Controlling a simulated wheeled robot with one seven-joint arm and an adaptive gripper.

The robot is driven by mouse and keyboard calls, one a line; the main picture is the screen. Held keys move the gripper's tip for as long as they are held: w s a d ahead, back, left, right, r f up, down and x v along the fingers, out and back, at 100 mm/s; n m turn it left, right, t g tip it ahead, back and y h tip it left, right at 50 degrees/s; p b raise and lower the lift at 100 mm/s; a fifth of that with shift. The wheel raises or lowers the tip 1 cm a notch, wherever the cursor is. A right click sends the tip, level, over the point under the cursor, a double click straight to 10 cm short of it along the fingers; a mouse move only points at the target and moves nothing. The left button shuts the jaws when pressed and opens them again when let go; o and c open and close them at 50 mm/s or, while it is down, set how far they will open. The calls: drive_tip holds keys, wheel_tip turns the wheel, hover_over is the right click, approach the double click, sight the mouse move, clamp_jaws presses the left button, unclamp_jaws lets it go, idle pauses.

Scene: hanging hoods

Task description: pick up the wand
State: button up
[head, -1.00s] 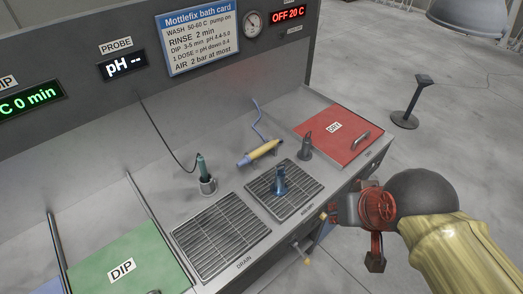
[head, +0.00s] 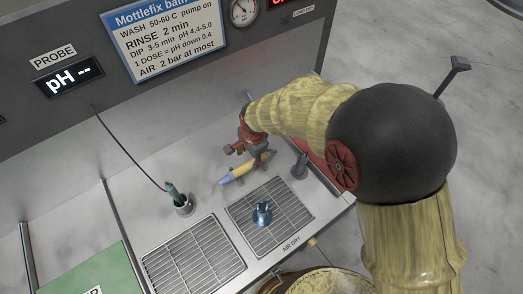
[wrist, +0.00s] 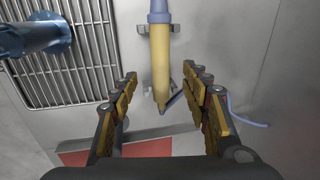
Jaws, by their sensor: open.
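The wand (head: 240,170) is a yellow rod with a pale blue end and a blue hose, lying in a small bracket on the grey bench. It also shows in the wrist view (wrist: 160,60), running lengthwise between my fingers. My gripper (head: 246,148) is at the wand's hose-side part. In the wrist view my gripper (wrist: 163,100) is open, with one finger on each side of the wand and a gap on both sides. The head view partly hides the wand's far end behind my gripper.
A blue nozzle (head: 262,213) stands on the right grate (head: 292,192), left of the wand in the wrist view. A dark grey fitting (head: 300,166) stands right of the wand. The probe (head: 172,190) sits in a cup at left. The back panel rises behind the bench.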

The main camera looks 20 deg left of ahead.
sight(247, 165)
drive_tip(key=shift+w+a+f, duration=0.15)
drive_tip(key=shift+a+f, duration=0.1)
drive_tip(key=shift+f, duration=0.55)
drive_tip(key=f, duration=0.4)
drive_tip(key=a+f+b, duration=0.1)
drive_tip(key=f, duration=0.1)
drive_tip(key=shift+w+f, duration=0.3)
drive_tip(key=shift+w, duration=0.1)
drive_tip(key=shift+c, duration=1.1)
clamp_jaws()
